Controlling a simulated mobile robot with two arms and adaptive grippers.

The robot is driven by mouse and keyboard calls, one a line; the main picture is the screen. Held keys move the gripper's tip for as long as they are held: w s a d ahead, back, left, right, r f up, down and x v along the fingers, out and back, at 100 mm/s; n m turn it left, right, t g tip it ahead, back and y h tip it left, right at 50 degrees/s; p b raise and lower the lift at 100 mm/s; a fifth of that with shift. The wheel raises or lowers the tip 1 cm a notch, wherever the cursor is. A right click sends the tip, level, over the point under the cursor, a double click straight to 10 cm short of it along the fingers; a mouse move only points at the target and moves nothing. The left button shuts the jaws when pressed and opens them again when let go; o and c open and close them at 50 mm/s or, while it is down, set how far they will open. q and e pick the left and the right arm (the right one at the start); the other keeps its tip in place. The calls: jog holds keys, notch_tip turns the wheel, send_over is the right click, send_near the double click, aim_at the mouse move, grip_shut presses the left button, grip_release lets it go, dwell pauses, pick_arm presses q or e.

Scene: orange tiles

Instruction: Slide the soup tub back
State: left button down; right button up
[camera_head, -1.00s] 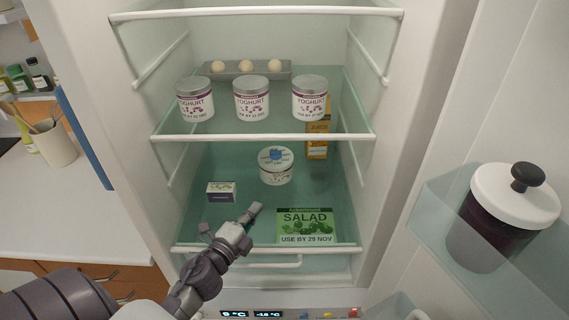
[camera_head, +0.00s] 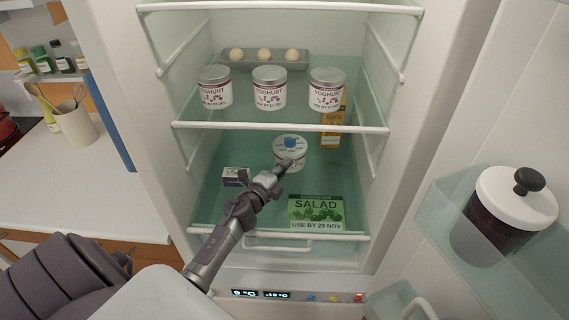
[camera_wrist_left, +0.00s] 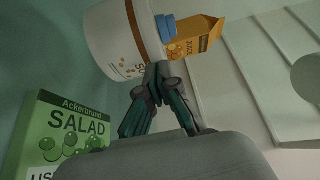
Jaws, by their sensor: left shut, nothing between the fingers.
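My right gripper is not in view.
A salad pack (camera_head: 316,212) stands at the shelf's front right, and a small box (camera_head: 236,176) lies to the left. A juice carton (camera_head: 333,128) stands behind the tub on the right. Yoghurt tubs (camera_head: 269,88) stand on the shelf above.

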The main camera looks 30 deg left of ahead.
pick_arm(q)
jog(key=shift+w, duration=0.1)
jog(key=shift+w+a+b, duration=0.4)
jog(key=shift+w+a, duration=0.35)
jog(key=shift+a, duration=0.2)
jog(key=shift+w+a, duration=0.15)
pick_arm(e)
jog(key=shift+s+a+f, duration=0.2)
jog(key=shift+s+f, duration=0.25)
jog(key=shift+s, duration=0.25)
